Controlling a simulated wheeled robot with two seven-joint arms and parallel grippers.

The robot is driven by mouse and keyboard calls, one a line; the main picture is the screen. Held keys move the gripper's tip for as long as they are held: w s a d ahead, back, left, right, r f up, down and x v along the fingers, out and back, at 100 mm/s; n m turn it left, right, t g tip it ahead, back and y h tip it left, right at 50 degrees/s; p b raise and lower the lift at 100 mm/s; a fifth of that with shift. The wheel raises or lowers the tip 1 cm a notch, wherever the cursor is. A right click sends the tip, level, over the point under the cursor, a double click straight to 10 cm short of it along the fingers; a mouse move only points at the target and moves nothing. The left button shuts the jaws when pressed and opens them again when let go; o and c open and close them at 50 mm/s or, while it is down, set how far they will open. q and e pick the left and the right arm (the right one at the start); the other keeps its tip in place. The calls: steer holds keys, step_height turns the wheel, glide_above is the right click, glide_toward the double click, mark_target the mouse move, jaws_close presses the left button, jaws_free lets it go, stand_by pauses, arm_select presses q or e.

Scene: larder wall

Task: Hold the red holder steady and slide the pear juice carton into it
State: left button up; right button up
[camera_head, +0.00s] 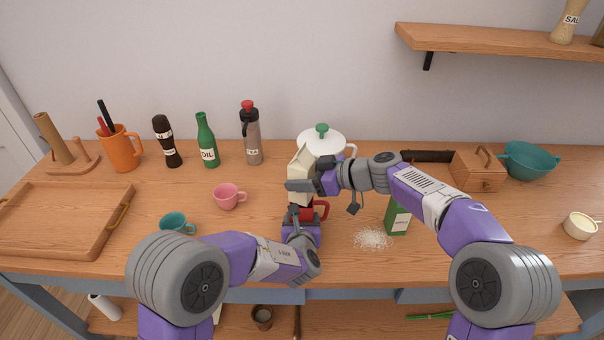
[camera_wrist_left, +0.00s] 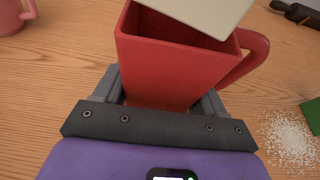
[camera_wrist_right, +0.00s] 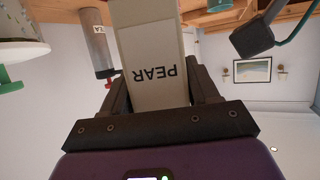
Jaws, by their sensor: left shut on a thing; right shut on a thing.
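The red holder (camera_head: 321,209), an open square cup with a handle, stands at the counter's front middle. In the left wrist view my left gripper is shut on the holder (camera_wrist_left: 170,65), one finger on each side. The cream pear juice carton (camera_head: 301,161), marked PEAR in the right wrist view (camera_wrist_right: 155,45), is held by my right gripper (camera_head: 302,186) above the holder. In the left wrist view the carton's lower end (camera_wrist_left: 205,12) is over the holder's mouth, slightly askew to it. I cannot tell whether it is inside the rim. My left gripper (camera_head: 300,215) partly hides the holder.
A green carton (camera_head: 397,217) and a spill of white grains (camera_head: 371,239) lie right of the holder. A pink mug (camera_head: 229,197) and teal cup (camera_head: 177,222) stand left. A white lidded pot (camera_head: 322,143) is behind. A wooden tray (camera_head: 65,215) fills the far left.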

steer(key=o, duration=1.3)
steer(key=shift+r, duration=0.15)
steer(key=shift+r, duration=0.35)
steer(key=v, duration=1.2)
steer(key=shift+r, duration=0.2)
steer(key=shift+w, duration=0.1)
